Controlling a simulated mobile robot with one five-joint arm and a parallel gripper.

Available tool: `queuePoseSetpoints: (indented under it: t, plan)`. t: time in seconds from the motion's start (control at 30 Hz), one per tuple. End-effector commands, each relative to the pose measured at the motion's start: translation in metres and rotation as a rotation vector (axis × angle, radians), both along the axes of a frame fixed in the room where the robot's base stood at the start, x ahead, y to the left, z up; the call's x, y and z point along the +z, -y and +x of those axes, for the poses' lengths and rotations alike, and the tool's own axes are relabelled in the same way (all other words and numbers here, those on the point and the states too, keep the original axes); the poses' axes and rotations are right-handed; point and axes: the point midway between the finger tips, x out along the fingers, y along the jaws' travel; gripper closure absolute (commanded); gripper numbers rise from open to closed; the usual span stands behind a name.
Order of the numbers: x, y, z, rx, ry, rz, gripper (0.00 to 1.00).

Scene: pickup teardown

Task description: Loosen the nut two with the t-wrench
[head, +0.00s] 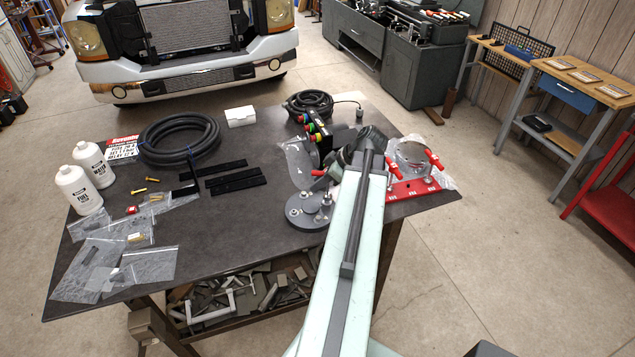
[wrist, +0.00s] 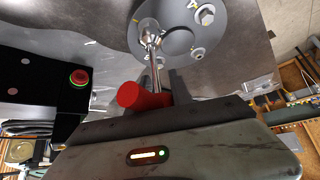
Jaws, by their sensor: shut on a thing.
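My gripper (head: 334,172) is over the table's near right part, partly hidden by my arm in the head view. In the wrist view it is shut on the t-wrench, whose red handle (wrist: 146,97) lies across the jaws. The steel shaft (wrist: 153,60) runs from the handle to the grey round hub plate (wrist: 178,42). The wrench's far end is over a nut (wrist: 148,26) on the plate; whether it is fully seated I cannot tell. Other nuts (wrist: 205,15) show on the plate. A 4 is readable, but I cannot make out a 2. The plate also shows in the head view (head: 297,222).
A red tool rack (head: 401,191) stands right of my arm. A dark box with coloured buttons (head: 325,140) is behind the plate. The table's front middle is clear.

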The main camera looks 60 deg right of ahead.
Motion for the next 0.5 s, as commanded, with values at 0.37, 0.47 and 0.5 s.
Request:
queuePoseSetpoints:
  t: [0.37,0.47,0.5]
  plan:
    - [-0.012,0.000,0.001,0.001,0.000,0.000,1.00]
    - [-0.016,-0.001,0.001,0.001,0.000,0.000,1.00]
    - [-0.017,-0.001,0.001,0.001,0.000,0.000,1.00]
